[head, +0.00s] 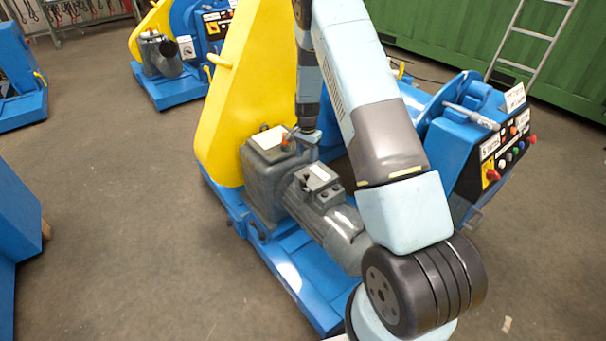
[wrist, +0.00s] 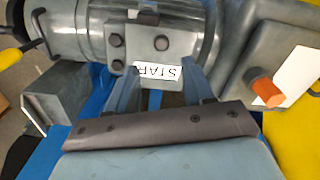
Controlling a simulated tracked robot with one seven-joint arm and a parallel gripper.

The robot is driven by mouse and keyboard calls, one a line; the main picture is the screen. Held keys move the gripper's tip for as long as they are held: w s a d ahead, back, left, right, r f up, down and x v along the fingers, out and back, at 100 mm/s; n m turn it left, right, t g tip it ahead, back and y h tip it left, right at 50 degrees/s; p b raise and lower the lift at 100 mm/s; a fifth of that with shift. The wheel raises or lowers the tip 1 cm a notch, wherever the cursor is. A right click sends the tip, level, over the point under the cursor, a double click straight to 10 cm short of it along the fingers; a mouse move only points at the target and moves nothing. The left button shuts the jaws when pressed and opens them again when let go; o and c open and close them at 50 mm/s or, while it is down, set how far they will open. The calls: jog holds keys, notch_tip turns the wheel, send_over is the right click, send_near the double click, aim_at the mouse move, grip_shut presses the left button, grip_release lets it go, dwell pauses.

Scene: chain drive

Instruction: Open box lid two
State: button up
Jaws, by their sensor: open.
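A grey box (wrist: 150,42) on the motor carries bolts and a white label reading "STAR" upside down in the wrist view. The motor's box also shows in the head view (head: 318,180). I cannot tell which lid is box lid two, or whether it is open or shut. My gripper (wrist: 158,85) is open; its two fingers stand apart beside the label, with nothing seen held between them. Contact with the box cannot be told. In the head view my gripper (head: 306,138) is small and partly hidden near the gearbox.
The grey gearbox (head: 262,175) has an orange plug (wrist: 265,90) and a white card (wrist: 297,75) on top. A tall yellow guard (head: 240,90) stands behind it. A blue control panel (head: 500,150) is at the right.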

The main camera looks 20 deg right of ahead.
aim_at(307, 174)
notch_tip(307, 174, down, 10)
jog(key=shift+r, duration=0.15)
dwell(0.3)
grip_shut()
dwell(0.4)
jog(key=shift+s, duration=0.1)
